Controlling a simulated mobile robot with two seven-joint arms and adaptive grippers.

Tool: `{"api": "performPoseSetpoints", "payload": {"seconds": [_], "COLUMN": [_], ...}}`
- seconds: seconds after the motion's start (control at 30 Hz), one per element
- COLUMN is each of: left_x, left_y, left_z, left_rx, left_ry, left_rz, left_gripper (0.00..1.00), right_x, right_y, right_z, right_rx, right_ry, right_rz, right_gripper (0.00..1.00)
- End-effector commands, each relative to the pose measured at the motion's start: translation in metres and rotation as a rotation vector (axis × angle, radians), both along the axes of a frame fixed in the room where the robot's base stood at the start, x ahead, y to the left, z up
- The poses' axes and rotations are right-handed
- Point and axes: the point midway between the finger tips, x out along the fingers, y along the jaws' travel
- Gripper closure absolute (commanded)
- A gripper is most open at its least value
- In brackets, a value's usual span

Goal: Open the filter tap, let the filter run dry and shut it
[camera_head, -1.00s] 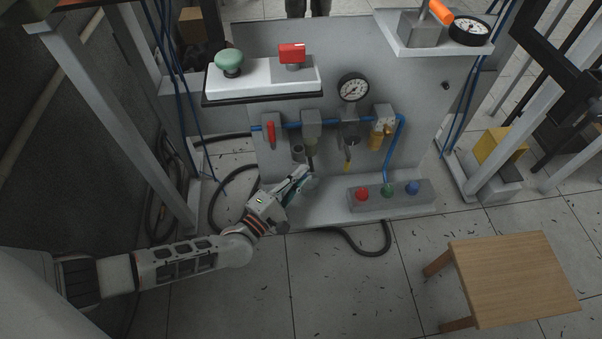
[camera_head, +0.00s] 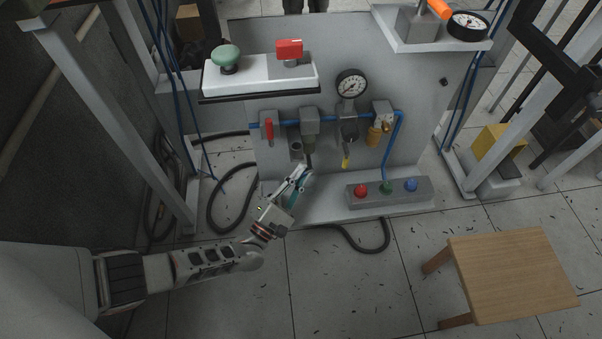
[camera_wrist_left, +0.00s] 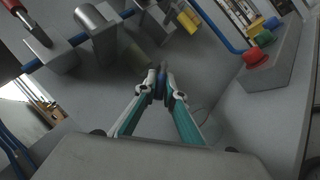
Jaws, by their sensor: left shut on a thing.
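The filter (camera_head: 309,128) hangs on the blue air line of the grey panel, with a dark tap (camera_head: 309,162) at its lower end. My left gripper (camera_head: 305,174) reaches up from the lower left, its fingertips at the tap. In the left wrist view its two teal-sided fingers (camera_wrist_left: 161,86) are closed together on a small dark piece, which looks like the tap. The tips hide most of this piece, so I cannot tell how far it is turned. No water is visible. My right gripper is in neither view.
A button box (camera_head: 388,190) stands on the ledge. A wooden stool (camera_head: 512,272) is at lower right.

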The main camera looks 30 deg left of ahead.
Motion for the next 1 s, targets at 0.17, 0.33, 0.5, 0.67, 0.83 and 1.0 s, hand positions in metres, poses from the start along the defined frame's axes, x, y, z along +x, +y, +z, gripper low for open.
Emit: {"api": "performPoseSetpoints", "payload": {"seconds": [0.17, 0.33, 0.5, 0.67, 0.83, 1.0], "left_x": [-0.001, -0.001, -0.001, 0.0, -0.008, -0.035], "left_y": [-0.001, -0.001, 0.0, 0.0, 0.001, 0.006], "left_z": [-0.002, -0.002, -0.001, -0.001, -0.003, -0.013], "left_rx": [0.001, 0.002, 0.002, 0.001, 0.0, 0.001], "left_ry": [0.004, 0.004, 0.003, 0.002, 0.002, 0.006], "left_rz": [-0.001, -0.001, 0.0, -0.001, 0.0, 0.0], "left_gripper": [1.0, 0.83, 0.74, 0.74, 0.74, 0.74], "right_x": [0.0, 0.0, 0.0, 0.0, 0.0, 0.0], "right_y": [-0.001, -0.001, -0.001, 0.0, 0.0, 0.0], "right_z": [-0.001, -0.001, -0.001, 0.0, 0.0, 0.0], "right_rx": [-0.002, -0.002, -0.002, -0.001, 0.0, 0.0], "right_ry": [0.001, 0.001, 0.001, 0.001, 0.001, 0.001], "right_rz": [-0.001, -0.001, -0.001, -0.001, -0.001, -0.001], "right_gripper": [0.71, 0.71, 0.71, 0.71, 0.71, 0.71]}}
